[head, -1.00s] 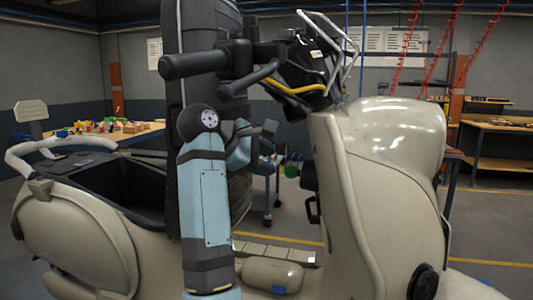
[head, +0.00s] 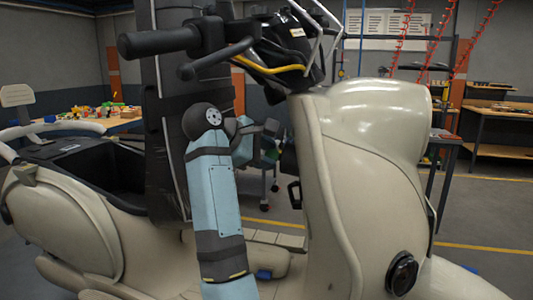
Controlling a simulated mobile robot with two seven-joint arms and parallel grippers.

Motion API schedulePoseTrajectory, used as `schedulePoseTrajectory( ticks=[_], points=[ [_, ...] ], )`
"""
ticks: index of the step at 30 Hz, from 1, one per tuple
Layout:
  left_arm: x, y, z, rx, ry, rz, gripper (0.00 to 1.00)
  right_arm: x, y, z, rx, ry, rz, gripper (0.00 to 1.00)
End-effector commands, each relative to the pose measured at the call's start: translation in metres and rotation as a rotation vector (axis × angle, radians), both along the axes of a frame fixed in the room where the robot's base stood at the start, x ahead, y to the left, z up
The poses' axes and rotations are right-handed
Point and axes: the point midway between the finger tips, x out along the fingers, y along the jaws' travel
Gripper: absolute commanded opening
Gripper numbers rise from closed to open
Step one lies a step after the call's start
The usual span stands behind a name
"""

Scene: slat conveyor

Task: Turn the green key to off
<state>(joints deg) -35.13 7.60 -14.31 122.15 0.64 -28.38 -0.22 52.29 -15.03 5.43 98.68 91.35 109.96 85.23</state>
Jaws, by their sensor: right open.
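A cream scooter (head: 345,180) fills the middle of the head view. A small green shape that looks like the green key (head: 271,155) shows beside the inner side of its front shield. It is small and partly hidden, so I cannot tell which way it is turned. My right gripper (head: 272,139) is open, at the end of the light-blue arm that rises from the bottom. In the picture it lies over and just above the green shape; I cannot tell if they touch. My left gripper is not in view.
The black handlebar (head: 190,40) and yellow cable (head: 270,68) are above my right arm. The dark seat column (head: 165,110) stands behind it. A workbench (head: 85,123) with coloured parts is at the left, another bench (head: 490,112) at the right.

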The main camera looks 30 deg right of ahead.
Motion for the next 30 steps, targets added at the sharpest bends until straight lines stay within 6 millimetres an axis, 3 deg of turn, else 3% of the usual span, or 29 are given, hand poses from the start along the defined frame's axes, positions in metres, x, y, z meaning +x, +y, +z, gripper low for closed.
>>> schedulePoseTrajectory(
  ticks=[1, 5, 6, 7, 9, 21, 30],
  points=[
    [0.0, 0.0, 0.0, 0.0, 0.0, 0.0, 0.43, 0.0, 0.0, 0.0, 0.0, 0.0, 0.0, 0.39],
    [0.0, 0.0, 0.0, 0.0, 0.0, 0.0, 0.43, 0.0, 0.0, 0.0, 0.0, 0.0, 0.0, 0.12],
    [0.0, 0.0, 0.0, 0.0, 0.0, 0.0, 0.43, 0.0, 0.0, 0.0, 0.0, 0.0, 0.0, 0.12],
    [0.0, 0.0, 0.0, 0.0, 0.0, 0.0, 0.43, 0.0, 0.0, 0.0, 0.0, 0.0, 0.0, 0.27],
    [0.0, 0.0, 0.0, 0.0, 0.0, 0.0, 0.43, 0.0, 0.0, 0.0, 0.0, 0.0, 0.0, 0.17],
    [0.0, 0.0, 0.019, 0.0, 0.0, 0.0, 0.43, 0.001, -0.001, 0.004, 0.154, 0.13, 0.024, 0.17],
    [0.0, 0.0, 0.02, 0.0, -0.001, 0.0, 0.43, 0.0, -0.001, 0.001, 0.186, 0.16, 0.028, 0.17]
  ],
)
